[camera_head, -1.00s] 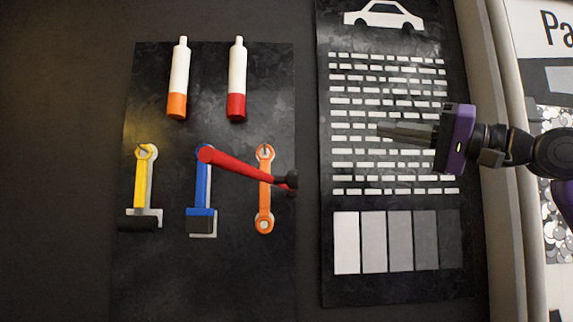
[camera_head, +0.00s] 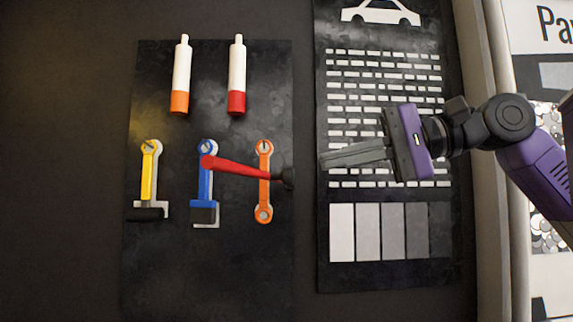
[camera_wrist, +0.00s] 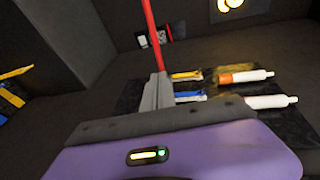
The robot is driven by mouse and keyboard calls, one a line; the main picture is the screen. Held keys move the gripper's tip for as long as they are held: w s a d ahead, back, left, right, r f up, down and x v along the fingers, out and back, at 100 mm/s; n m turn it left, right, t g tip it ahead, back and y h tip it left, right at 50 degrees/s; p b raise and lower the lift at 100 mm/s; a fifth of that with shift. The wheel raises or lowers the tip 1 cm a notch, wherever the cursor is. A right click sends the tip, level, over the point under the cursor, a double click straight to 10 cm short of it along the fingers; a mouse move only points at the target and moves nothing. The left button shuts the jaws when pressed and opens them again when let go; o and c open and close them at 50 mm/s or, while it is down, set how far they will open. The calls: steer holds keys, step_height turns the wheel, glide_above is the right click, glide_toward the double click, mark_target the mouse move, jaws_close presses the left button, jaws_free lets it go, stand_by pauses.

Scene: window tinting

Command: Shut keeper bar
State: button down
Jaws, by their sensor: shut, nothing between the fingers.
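The red keeper bar (camera_head: 240,169) runs from a dark knob-like mount beside the orange wrench to a rounded red end over the blue tool (camera_head: 204,185). Its red end looks nearer the camera than its dark end, so it seems to stand out from the board. My gripper (camera_head: 322,161) is shut and empty, right of the bar's dark end, with a gap in the picture. In the wrist view the keeper bar (camera_wrist: 152,35) rises just beyond my fingertips (camera_wrist: 158,78); I cannot tell whether they touch.
The dark tool board (camera_head: 210,265) holds a yellow tool (camera_head: 148,175), the blue tool, an orange wrench (camera_head: 264,185), an orange-tipped bottle (camera_head: 181,75) and a red-tipped bottle (camera_head: 237,75). A chart panel (camera_head: 390,277) lies behind my gripper.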

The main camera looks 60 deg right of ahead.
mark_target(268, 175)
steer(key=p+x, duration=0.2)
steer(key=x, duration=0.6)
steer(key=shift+w, duration=0.25)
steer(key=shift+a+f, duration=0.1)
